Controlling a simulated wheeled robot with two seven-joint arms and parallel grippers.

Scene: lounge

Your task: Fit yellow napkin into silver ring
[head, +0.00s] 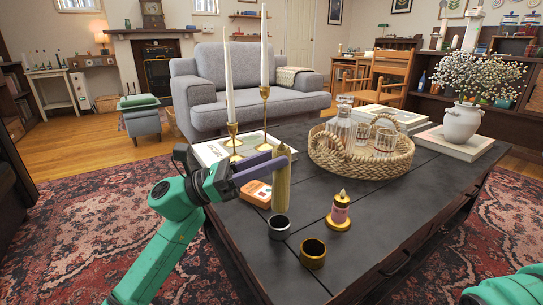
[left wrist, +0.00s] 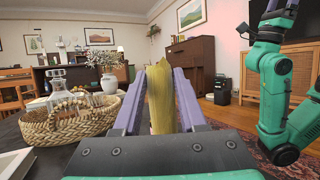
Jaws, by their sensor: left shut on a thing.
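The rolled yellow napkin (head: 281,185) is upright in my left gripper (head: 279,160), whose purple fingers are shut on its upper part. In the left wrist view the napkin (left wrist: 160,95) stands between the two fingers (left wrist: 160,100). The silver ring (head: 279,228) stands on the dark table with its opening up. In the head view the napkin's lower end shows just above the ring's far rim, outside the opening; the exact gap cannot be told.
A gold ring (head: 313,254) and a small pink-and-gold candle-like piece (head: 340,211) stand close by on the table (head: 400,215). An orange box (head: 258,193), brass candlesticks (head: 234,140) and a book (head: 215,151) are behind. A wicker tray (head: 361,162) holds glassware.

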